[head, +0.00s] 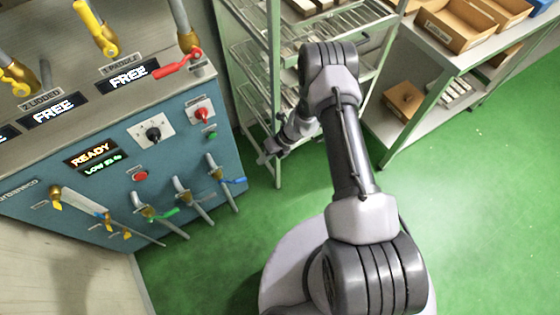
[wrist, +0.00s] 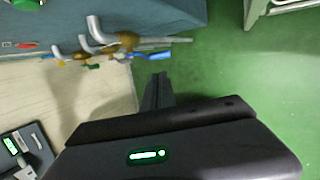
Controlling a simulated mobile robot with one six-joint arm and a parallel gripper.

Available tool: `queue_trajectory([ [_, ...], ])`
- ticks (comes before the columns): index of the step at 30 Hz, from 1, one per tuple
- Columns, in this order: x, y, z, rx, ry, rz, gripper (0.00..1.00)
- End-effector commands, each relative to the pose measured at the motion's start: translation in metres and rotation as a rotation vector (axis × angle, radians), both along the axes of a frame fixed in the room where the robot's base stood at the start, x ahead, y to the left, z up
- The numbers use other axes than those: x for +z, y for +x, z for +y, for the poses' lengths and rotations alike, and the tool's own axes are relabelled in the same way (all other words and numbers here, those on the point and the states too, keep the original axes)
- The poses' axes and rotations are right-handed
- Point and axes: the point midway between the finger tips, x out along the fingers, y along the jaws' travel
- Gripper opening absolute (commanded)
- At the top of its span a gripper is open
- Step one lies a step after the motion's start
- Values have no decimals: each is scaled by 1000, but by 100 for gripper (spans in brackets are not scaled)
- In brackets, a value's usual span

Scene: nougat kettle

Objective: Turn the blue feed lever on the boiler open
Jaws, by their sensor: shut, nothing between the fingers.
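The boiler (head: 70,185) is a blue-panelled unit on the left of the head view, with a row of pipes and valves low on its front. A blue lever (head: 235,181) sits on the rightmost pipe and points right, away from the pipe. In the wrist view a blue lever (wrist: 152,56) sticks out to the right from a brass valve. My gripper (head: 268,154) is right of the boiler front, apart from the lever. In the wrist view its fingers (wrist: 160,82) are together and empty, just below the blue lever. I see no contact.
A green lever (head: 165,213) and further brass valves stand left of the blue lever. A red lever (head: 178,63) and yellow levers are on the boiler top. A wire rack (head: 262,90) stands behind my arm, and a shelf with boxes (head: 455,25) at right. Green floor is clear.

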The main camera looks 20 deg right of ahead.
Motion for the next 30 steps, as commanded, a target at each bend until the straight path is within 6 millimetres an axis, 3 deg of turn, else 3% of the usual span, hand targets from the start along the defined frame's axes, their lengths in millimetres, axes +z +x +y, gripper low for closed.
queue_trajectory([
  [5, -18, 2, 9, -47, -26, 32, 0],
  [21, -112, 7, 67, -47, -23, 31, 0],
  [30, -125, 8, 77, -48, -23, 32, 0],
])
